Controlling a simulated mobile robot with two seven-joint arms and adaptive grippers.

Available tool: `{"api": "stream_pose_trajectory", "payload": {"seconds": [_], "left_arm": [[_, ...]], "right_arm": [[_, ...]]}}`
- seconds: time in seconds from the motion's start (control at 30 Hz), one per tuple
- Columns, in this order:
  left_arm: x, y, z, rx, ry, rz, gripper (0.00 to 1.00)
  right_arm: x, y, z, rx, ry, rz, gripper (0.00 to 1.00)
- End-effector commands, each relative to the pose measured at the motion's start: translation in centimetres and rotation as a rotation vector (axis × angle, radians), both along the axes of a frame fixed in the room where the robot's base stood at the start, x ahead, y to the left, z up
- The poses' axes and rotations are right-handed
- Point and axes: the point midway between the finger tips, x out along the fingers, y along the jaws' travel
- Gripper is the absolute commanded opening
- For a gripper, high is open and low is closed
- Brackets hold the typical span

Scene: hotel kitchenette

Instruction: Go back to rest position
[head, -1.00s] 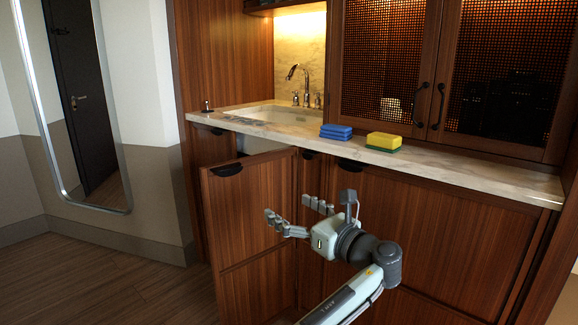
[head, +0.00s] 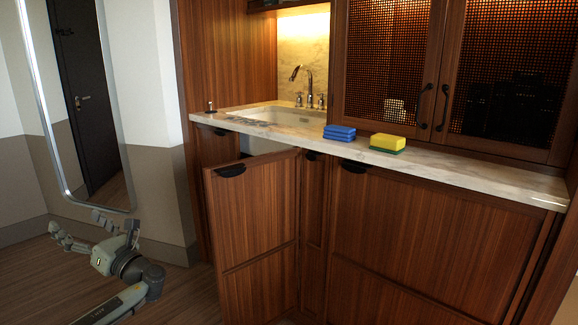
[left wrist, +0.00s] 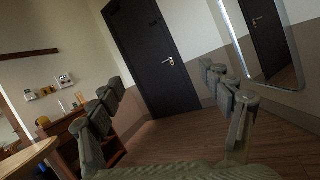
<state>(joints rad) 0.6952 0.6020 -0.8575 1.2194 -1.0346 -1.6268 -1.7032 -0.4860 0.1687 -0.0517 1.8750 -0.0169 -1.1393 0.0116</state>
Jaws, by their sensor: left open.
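My left gripper (head: 82,226) is at the lower left of the head view, over the wood floor and left of the cabinets. It is open and empty. Its two fingers also show spread apart in the left wrist view (left wrist: 168,85), with nothing between them and the dark door beyond. A cabinet door (head: 253,230) under the sink stands swung open, apart from the gripper. My right gripper is not in view.
A tall mirror (head: 90,110) hangs on the left wall. A dark door (left wrist: 150,55) shows in the left wrist view. The floor (head: 40,285) at left is clear.

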Motion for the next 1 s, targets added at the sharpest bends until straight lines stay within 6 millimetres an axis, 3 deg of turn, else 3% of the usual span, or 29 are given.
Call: {"api": "stream_pose_trajectory", "payload": {"seconds": [0.03, 0.27, 0.4, 0.53, 0.7, 1.0], "left_arm": [[-0.7, 0.3, -2.6, -0.076, -0.012, -0.027, 0.80], [-5.3, 0.8, -15.1, -0.526, -0.165, -0.113, 0.80], [-10.8, 0.3, -24.0, -0.895, -0.349, -0.080, 0.80], [-17.1, -0.7, -30.6, -1.223, -0.591, 0.037, 0.80], [-23.8, -2.1, -35.0, -1.494, -0.889, 0.232, 0.80], [-31.8, -3.9, -37.4, -1.709, -1.312, 0.558, 0.80]], "right_arm": [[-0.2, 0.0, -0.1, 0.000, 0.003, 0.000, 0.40], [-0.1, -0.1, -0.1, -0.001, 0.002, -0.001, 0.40], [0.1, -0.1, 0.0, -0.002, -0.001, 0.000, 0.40], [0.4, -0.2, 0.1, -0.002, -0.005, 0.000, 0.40], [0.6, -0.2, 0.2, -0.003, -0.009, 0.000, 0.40], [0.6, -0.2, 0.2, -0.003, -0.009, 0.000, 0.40]]}}
